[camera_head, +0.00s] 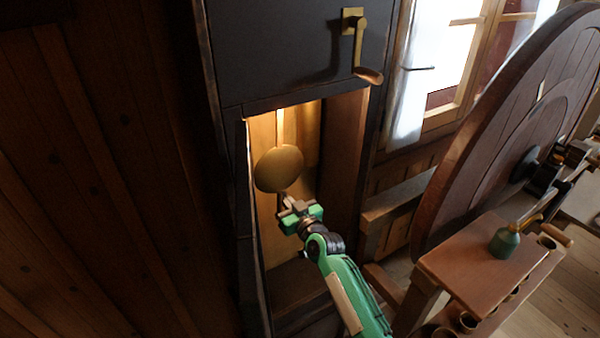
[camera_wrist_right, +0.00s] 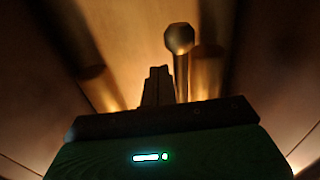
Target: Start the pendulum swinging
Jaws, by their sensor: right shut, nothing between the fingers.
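The pendulum hangs in the lit opening of a tall dark case, in the head view. Its round brass bob (camera_head: 278,168) is at the end of a pale rod (camera_head: 280,126). My right gripper (camera_head: 284,204) is inside the opening just below the bob, its fingers shut and empty. I cannot tell whether it touches the bob. In the right wrist view the shut fingers (camera_wrist_right: 158,86) point up the picture. A round-ended metal rod (camera_wrist_right: 180,40) stands beside them; I cannot tell which part it is. My left gripper is not in view.
The case walls (camera_head: 344,165) close in on both sides of my right arm. A brass crank (camera_head: 358,45) sits on the case front above the opening. At right are a large wooden wheel (camera_head: 480,140) and a bench (camera_head: 470,262) with a green bottle (camera_head: 504,243).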

